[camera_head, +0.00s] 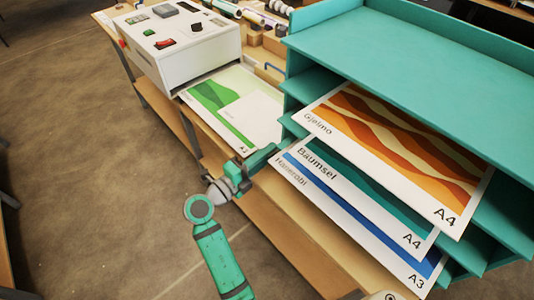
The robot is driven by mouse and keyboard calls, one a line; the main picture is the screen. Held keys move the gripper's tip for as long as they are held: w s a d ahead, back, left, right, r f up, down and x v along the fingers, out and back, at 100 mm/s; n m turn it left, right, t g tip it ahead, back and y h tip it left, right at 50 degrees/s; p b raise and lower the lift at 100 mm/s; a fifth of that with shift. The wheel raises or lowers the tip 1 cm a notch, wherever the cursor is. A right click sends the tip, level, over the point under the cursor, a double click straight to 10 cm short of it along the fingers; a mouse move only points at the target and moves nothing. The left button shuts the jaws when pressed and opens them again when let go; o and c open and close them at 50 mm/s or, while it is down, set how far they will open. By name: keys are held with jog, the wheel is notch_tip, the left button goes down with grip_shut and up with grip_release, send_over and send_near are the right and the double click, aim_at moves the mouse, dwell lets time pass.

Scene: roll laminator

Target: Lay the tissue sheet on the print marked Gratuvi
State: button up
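No print with a readable Gratuvi mark shows. A white print with green shapes (225,100) lies flat on the bench in front of the laminator; its lettering is too small to read. I cannot make out a separate tissue sheet. My gripper (264,157) is at the bench's front edge, just below the near corner of the green print and left of the shelf rack. Its fingers are small and seen from behind, so I cannot tell whether they are open or hold anything.
The white laminator (180,42) stands at the back left. A teal shelf rack (420,50) fills the right, with prints marked Gjelmo (400,140), Baumsel (365,185) and Hamerobi (340,203) sticking out. Rolls (225,8) lie behind.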

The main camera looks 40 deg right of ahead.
jog(key=shift+r, duration=0.15)
jog(key=s+a, duration=0.2)
jog(key=a, duration=1)
jog(key=s+a+f+n+t+y, duration=0.1)
jog(key=a+f+n+t+y, duration=0.15)
jog(key=f+n, duration=0.45)
jog(key=a+f+n+t+y, duration=0.2)
jog(key=f+n+t+y, duration=0.15)
jog(key=f+n, duration=0.4)
jog(key=s+a+f+n+t+y, duration=0.3)
jog(key=s+a+f+n+y, duration=0.35)
jog(key=a+f+n, duration=0.2)
jog(key=s+a+r+n+t+y, duration=0.1)
jog(key=s+a+n+y, duration=0.15)
jog(key=s, duration=0.25)
jog(key=s+a+r+n+y, duration=0.1)
jog(key=s+a+n, duration=0.2)
jog(key=s+n, duration=0.15)
jog(key=s+a+r+n+t+y, duration=0.1)
jog(key=s+r+n, duration=0.3)
jog(key=s+r, duration=0.5)
jog(key=shift+s+a+r+t+y, duration=0.15)
jog(key=shift+s+r+t+y, duration=0.35)
jog(key=shift+t, duration=0.4)
